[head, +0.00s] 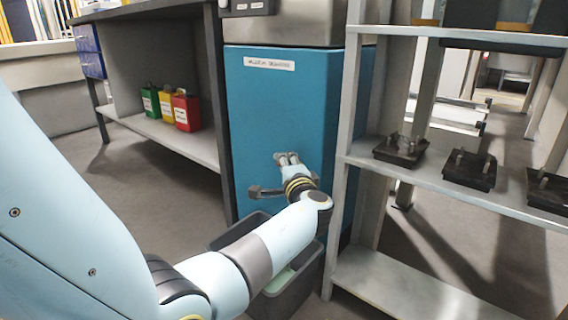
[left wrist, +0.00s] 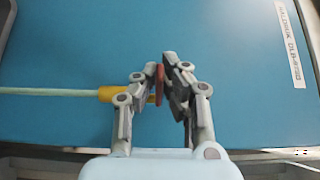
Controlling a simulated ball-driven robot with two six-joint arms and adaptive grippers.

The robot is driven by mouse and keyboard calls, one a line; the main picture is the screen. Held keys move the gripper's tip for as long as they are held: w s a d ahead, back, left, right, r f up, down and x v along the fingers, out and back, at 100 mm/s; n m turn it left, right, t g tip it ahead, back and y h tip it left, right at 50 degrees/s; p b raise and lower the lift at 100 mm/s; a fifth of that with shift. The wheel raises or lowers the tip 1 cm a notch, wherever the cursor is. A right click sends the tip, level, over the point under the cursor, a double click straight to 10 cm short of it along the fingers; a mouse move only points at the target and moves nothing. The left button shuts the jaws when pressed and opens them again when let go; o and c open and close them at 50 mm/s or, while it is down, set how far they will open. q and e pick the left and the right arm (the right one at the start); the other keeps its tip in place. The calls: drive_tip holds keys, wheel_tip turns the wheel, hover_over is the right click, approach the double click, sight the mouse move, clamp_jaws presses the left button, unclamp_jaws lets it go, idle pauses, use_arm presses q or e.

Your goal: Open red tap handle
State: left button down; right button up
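The red tap handle (left wrist: 160,83) shows edge-on in the left wrist view, on a yellow valve body (left wrist: 108,94) at the end of a pale pipe (left wrist: 50,92). My left gripper (left wrist: 154,68) has its fingers on both sides of the handle, drawn in close and apparently shut on it; the handle lies against the right-hand finger. In the head view my left gripper (head: 288,159) is at the front of the blue cabinet (head: 270,110). The tap cannot be made out there. My right gripper is not in view.
A dark grey bin (head: 309,275) stands on the floor below, partly behind my left arm. A metal shelf (head: 410,172) with black trays stands close on the right. Green, yellow and red canisters (head: 187,110) sit under a workbench (head: 150,12) on the left.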

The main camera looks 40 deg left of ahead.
use_arm(q)
drive_tip(key=shift+f, duration=0.15)
drive_tip(key=c, duration=1.5)
unclamp_jaws()
drive_tip(key=shift+o, duration=0.2)
drive_tip(key=shift+s+d, duration=0.1)
drive_tip(key=shift+d, duration=0.05)
drive_tip(key=v, duration=0.7)
drive_tip(key=shift+s+d, duration=0.1)
drive_tip(key=shift+s, duration=0.05)
